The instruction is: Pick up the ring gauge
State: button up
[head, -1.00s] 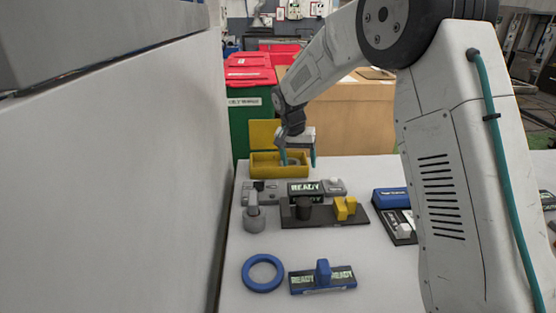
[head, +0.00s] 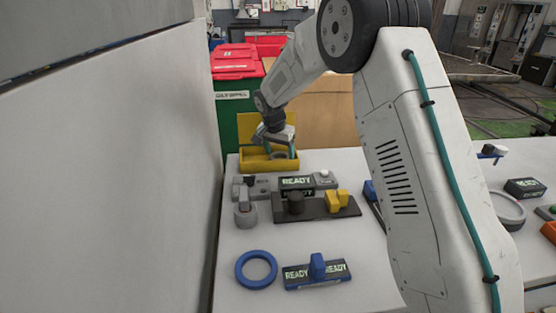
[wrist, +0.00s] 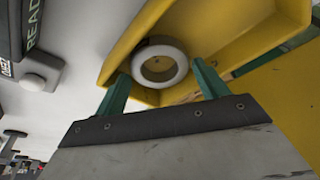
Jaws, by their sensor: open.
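A pale grey ring (wrist: 180,62), which looks like the ring gauge, lies inside a yellow open box (head: 252,165) at the far end of the table. The box also fills much of the wrist view (wrist: 240,35). My gripper (head: 280,153) is over the box, with its teal fingers pointing down. In the wrist view my gripper (wrist: 160,72) is open and empty, with a fingertip to each side of the ring. I cannot tell how far the tips are above it. In the head view the ring is mostly hidden by the fingers and box wall.
The box's raised yellow lid stands behind it. A grey device with a READY display (head: 297,182) and a dark plate with yellow blocks (head: 338,201) stand close in front. A blue ring (head: 241,270) lies nearer. A tall grey wall (head: 120,170) runs along the left.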

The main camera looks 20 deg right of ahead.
jog(key=shift+w+d+f, duration=0.1)
jog(key=shift+w+f, duration=0.05)
jog(key=shift+f, duration=0.55)
jog(key=c, duration=0.7)
